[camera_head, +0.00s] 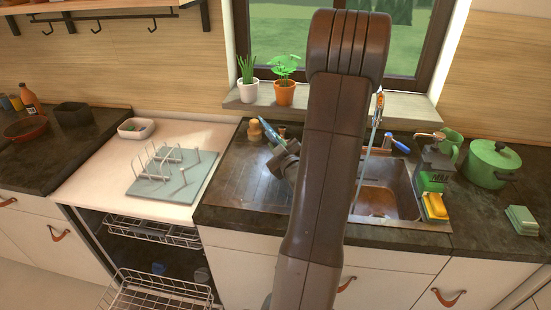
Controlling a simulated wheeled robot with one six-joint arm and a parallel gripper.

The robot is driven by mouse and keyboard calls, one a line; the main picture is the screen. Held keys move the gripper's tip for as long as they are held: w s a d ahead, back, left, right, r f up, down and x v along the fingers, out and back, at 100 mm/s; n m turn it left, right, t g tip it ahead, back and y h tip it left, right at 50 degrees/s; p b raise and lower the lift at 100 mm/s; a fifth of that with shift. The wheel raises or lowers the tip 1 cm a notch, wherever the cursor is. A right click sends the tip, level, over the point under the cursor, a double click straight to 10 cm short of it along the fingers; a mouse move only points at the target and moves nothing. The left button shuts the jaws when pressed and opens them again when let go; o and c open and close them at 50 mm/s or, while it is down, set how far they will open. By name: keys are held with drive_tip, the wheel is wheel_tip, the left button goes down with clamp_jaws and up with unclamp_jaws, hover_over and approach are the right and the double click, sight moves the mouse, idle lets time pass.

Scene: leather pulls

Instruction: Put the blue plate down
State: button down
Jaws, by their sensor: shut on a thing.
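My gripper (283,158) is left of my arm, above the dark counter beside the sink. It is shut on a narrow blue thing (269,130), which sticks up past its far side. This looks like the blue plate seen nearly edge-on; most of it is hidden. The white dish rack (160,160) stands on a pale blue-grey mat (198,187) on the white counter to the left, with no plate visible in it.
The sink (405,190) is right of my arm. A green pot (492,163), a yellow sponge (434,206) and a dark bottle (432,170) stand around it. A white bowl (136,133) is behind the rack. The dishwasher's lower rack (155,297) is pulled out.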

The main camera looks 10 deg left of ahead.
drive_tip(key=shift+f, duration=2.1)
drive_tip(key=shift+f, duration=0.15)
drive_tip(key=c, duration=1.3)
unclamp_jaws()
drive_tip(key=shift+c, duration=0.2)
drive_tip(key=b+v, duration=0.2)
drive_tip(key=v, duration=1)
drive_tip(key=shift+r, duration=0.2)
drive_tip(key=shift+w, duration=0.1)
